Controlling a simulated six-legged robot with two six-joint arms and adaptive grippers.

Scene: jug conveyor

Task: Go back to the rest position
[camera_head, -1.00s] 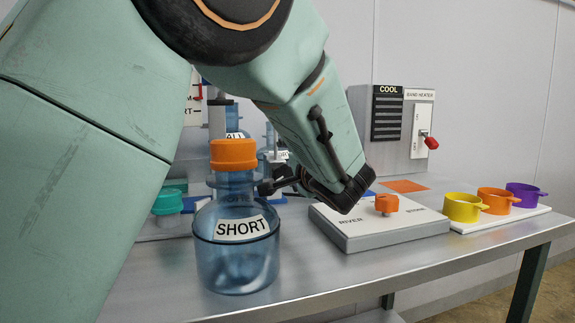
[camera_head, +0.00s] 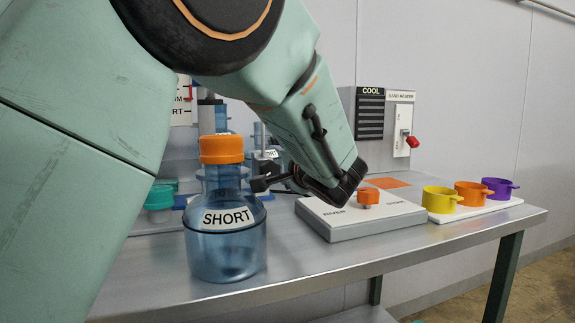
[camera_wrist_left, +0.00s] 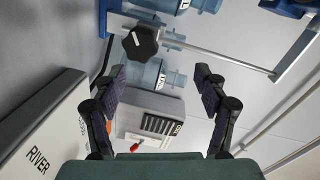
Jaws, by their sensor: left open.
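My left arm comes in from the left and crosses the head view. Its gripper (camera_head: 266,182) points away behind the blue jug labelled SHORT, and part of it is hidden. In the left wrist view the gripper (camera_wrist_left: 160,78) has its two dark fingers wide apart with nothing between them. The SHORT jug (camera_head: 225,250) stands upright with an orange cap on the near left of the metal table (camera_head: 300,262). I cannot tell the gap between jug and gripper. My right gripper is not in view.
A white RIVER box (camera_head: 350,230) with an orange knob lies right of the gripper. Yellow (camera_head: 440,203), orange (camera_head: 472,197) and purple (camera_head: 497,190) rings stand on a white strip. A grey COOL cabinet (camera_head: 370,150) stands behind. More jugs (camera_head: 262,135) are at the back left.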

